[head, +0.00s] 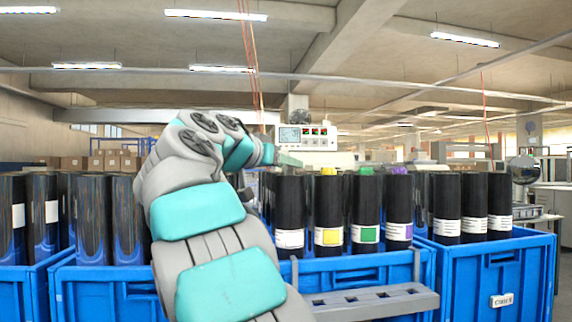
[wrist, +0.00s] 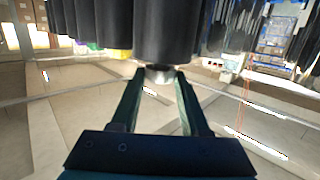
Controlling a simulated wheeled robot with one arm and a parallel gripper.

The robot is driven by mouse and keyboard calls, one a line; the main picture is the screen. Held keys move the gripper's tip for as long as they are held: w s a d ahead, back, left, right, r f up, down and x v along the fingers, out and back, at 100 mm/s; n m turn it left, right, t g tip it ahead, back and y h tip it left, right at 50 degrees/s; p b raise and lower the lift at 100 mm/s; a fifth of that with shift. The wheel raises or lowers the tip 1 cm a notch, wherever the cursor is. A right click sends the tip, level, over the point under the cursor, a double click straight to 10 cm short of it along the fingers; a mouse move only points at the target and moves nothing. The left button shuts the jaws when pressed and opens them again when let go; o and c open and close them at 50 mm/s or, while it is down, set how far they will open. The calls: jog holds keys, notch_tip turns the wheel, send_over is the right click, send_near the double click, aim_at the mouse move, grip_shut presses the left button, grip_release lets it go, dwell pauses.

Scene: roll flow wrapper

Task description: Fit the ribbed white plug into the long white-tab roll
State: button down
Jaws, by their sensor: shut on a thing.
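The long white-tab roll (head: 289,205) stands upright and black in the blue crate, with a white label low on its side. My gripper (head: 289,161) is at its top end, partly hidden by my arm. In the wrist view, which appears upside down, my gripper (wrist: 157,76) is shut on the pale ribbed white plug (wrist: 159,75). The plug is right at the end of the black roll (wrist: 165,30), in line or nearly so. I cannot tell how deep it sits. The plug is not clearly visible in the head view.
Rolls with yellow (head: 328,171), green (head: 366,171) and purple (head: 400,171) plugs stand just right. Several more rolls fill the blue crates (head: 488,280) on both sides. A grey slotted rack (head: 375,302) is fixed to the crate front. A control box (head: 308,137) stands behind.

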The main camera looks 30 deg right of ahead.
jog(key=shift+f+b, duration=0.5)
jog(key=shift+f, duration=0.1)
jog(key=c, duration=0.7)
grip_release()
jog(key=shift+r, duration=0.1)
jog(key=v, duration=1.1)
jog(key=shift+b, duration=0.4)
jog(key=shift+s, duration=0.1)
